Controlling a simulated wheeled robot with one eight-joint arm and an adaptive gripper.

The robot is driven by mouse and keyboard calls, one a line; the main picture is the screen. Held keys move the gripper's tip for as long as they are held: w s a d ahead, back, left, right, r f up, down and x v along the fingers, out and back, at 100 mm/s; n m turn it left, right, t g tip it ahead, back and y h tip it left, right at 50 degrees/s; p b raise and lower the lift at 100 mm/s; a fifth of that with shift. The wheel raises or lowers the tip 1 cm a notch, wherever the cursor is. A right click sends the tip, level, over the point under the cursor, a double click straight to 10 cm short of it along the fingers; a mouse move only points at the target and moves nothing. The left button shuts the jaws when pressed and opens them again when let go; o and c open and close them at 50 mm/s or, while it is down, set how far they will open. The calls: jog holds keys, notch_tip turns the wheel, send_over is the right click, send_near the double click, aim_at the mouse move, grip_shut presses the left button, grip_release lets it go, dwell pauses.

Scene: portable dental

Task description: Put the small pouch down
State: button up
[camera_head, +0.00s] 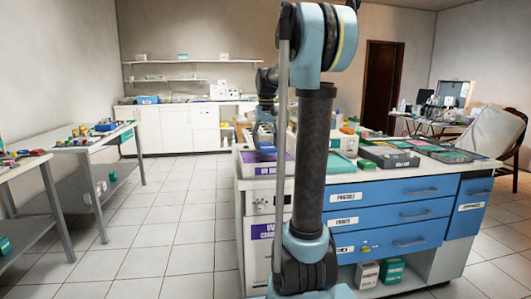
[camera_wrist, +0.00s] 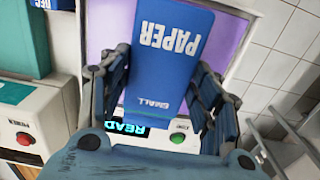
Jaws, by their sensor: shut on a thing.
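The small pouch (camera_wrist: 172,65) is a blue packet with white lettering that reads PAPER and SMALL. In the wrist view it stands out between the two fingers of my gripper (camera_wrist: 165,92), which is shut on it. Behind it is a white unit with a purple panel (camera_wrist: 108,28), a lit display (camera_wrist: 125,128) and a green button (camera_wrist: 178,138). In the head view my gripper (camera_head: 264,138) is above the left end of the blue-drawer counter, partly behind my arm. The pouch cannot be made out clearly there.
The counter (camera_head: 345,185) bears grey trays (camera_head: 390,156) and green items to the right. At the wrist view's left is another white unit with a red button (camera_wrist: 25,139). Side tables (camera_head: 85,145) with small items stand at the left. The tiled floor (camera_head: 165,225) between is clear.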

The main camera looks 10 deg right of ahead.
aim_at(266, 145)
jog(key=shift+f, duration=1.8)
jog(key=o, duration=1.1)
notch_tip(266, 145, up, 12)
jog(key=shift+r, duration=0.1)
jog(key=s+f, duration=1)
jog(key=s, duration=0.1)
jog(key=s+f+t, duration=0.1)
jog(key=s+f, duration=1)
jog(key=s+f+t, duration=0.1)
jog(key=s+f, duration=0.9)
jog(key=s, duration=0.2)
jog(key=shift+f, duration=0.25)
jog(key=shift+c, duration=0.4)
